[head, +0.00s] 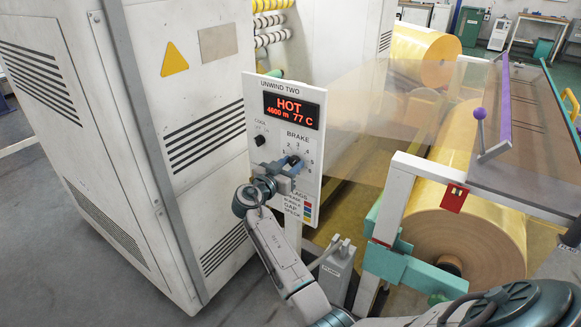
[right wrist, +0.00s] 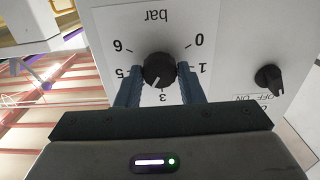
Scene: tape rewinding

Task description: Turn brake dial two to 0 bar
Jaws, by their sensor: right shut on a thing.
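The UNWIND TWO panel (head: 287,135) faces me in the head view and reads HOT, 4600 m, 77 C. My right gripper (head: 290,164) is at its BRAKE dial. In the right wrist view the panel is upside down, and the black brake dial (right wrist: 159,70) sits between the two blue fingers of the right gripper (right wrist: 160,73), which is shut on it. The dial's white pointer mark points just to the left of the 3. The 0 is at the upper right of the scale; the 2 and 4 are hidden by the fingers. My left gripper is out of view.
A smaller black OFF/ON knob (right wrist: 268,78) is beside the dial; it also shows in the head view (head: 260,140). White cabinets (head: 150,110) stand left.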

